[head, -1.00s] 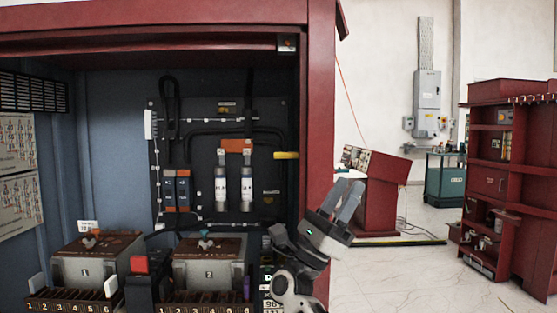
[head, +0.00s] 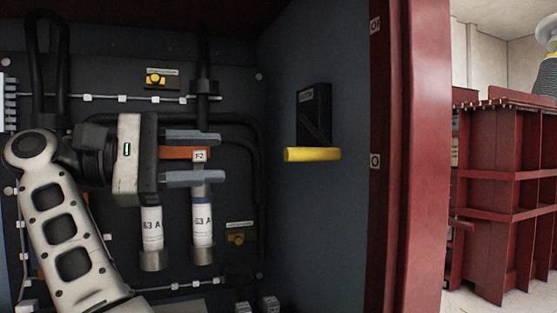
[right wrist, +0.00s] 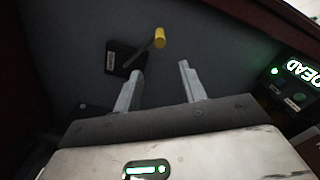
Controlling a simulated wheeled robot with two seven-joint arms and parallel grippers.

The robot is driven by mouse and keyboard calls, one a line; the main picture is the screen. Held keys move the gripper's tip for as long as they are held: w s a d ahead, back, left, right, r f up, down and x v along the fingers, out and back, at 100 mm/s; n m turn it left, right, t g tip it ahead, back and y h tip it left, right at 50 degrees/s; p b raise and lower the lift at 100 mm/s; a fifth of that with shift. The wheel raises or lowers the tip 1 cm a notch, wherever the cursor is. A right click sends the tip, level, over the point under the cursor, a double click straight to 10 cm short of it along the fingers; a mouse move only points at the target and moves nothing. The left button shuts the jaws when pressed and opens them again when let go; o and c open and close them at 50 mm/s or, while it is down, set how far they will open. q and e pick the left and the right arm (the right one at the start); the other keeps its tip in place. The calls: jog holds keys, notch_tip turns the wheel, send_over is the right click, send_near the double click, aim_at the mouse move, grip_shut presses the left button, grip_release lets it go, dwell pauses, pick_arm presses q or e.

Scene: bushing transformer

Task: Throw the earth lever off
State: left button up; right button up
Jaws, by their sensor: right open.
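The earth lever has a yellow handle (head: 312,154) on a black base plate (head: 314,110) on the cabinet's right inner wall. The handle lies level at the plate's lower end. In the right wrist view the yellow handle (right wrist: 160,38) shows beyond the fingertips, with its dark arm and plate (right wrist: 122,60). My right gripper (head: 222,158) is inside the cabinet, left of the handle and apart from it. Its two fingers are spread, point right and hold nothing. They also show open in the right wrist view (right wrist: 162,75). My left gripper is not in view.
Two white fuse cylinders (head: 202,222) stand behind and below my right gripper, on the back panel with black cables. The red cabinet frame (head: 410,160) edges the opening on the right. A box with lit green "DEAD" text (right wrist: 303,73) is at right. Space between fingers and handle looks clear.

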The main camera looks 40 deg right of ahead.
aim_at(332, 154)
pick_arm(q)
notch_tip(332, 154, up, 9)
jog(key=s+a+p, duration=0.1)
jog(key=p, duration=1)
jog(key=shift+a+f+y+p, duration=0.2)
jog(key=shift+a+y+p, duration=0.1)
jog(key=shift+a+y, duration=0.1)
pick_arm(e)
jog(key=x, duration=1.6)
jog(key=shift+s, duration=0.2)
grip_shut()
